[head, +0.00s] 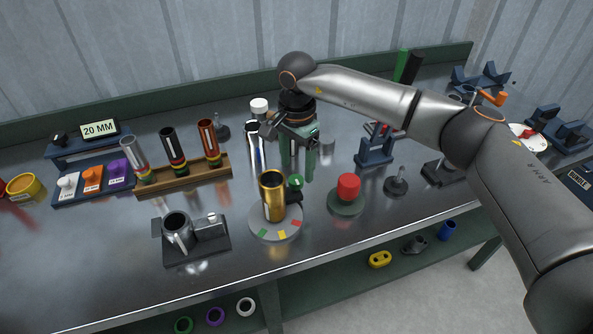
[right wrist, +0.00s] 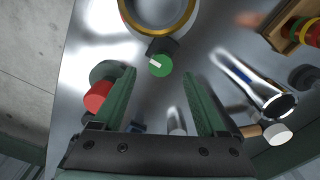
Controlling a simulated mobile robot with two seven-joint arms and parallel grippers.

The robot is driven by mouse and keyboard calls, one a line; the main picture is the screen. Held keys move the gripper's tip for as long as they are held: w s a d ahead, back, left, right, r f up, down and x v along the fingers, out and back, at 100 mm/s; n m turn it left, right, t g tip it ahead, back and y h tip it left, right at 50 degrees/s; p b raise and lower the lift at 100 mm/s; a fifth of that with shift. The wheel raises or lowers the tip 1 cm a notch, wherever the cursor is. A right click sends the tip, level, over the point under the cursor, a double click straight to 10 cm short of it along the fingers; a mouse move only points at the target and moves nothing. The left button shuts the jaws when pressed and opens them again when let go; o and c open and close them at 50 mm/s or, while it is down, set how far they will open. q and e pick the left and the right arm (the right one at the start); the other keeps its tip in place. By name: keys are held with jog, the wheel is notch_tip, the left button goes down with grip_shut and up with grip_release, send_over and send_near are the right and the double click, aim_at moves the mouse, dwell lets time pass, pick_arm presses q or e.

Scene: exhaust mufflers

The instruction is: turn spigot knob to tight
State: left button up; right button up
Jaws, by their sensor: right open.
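The spigot knob (head: 295,181) is green with a dark base and sits on the side of an upright gold cylinder (head: 272,197). The cylinder stands on a round grey disc (head: 290,213) with green, yellow and red marks. In the right wrist view the knob (right wrist: 160,66) shows a white mark on its face, pointing left. My right gripper (head: 299,168) is open and empty, just above and behind the knob. In the wrist view the knob lies just past its fingertips (right wrist: 159,82), roughly centred between them, with no contact visible. My left gripper is out of view.
A red knob (head: 348,187) on a round green base stands close to the right. A chrome cylinder (head: 255,150) stands left of my gripper. A metal cup fixture (head: 197,245) sits front left, and a wooden rack (head: 183,174) holds several tubes. The front right bench is clear.

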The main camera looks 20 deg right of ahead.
aim_at(296, 179)
jog(key=shift+f, duration=1.7)
grip_shut()
